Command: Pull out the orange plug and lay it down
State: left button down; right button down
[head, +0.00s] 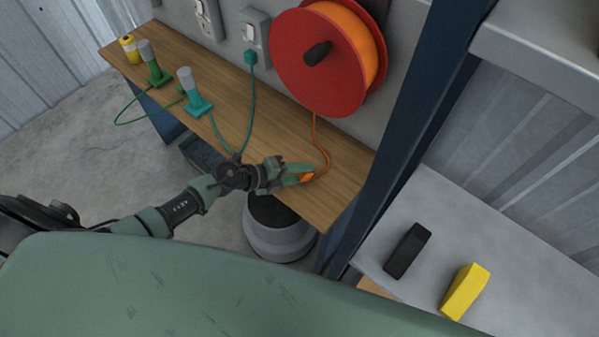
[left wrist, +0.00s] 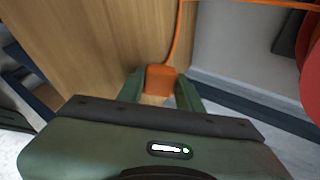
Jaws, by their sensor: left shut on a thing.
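The orange plug (head: 306,177) is between the fingers of my left gripper (head: 299,173), over the front of the wooden bench near its right end. It also shows in the left wrist view (left wrist: 160,78), gripped between the green fingers, with its orange cord leading away. My left gripper is shut on it. The plug is clear of the wall sockets. I cannot tell whether it touches the bench top. The cord (head: 316,135) runs up to the red reel (head: 318,60) with orange cable. My right gripper is not in view.
The wooden bench (head: 285,118) holds two lamp-like green and teal devices (head: 194,92) and a yellow can (head: 129,48). A teal plug (head: 250,57) is in a wall socket (head: 254,28). A blue post (head: 405,130) stands right of the bench. Black and yellow blocks (head: 465,291) lie on a grey shelf.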

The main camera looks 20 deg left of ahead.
pick_arm(q)
jog(key=c, duration=0.9)
grip_release()
jog(key=shift+o, duration=0.2)
jog(key=shift+s, duration=0.1)
jog(key=shift+f, duration=0.1)
jog(key=shift+s, duration=0.1)
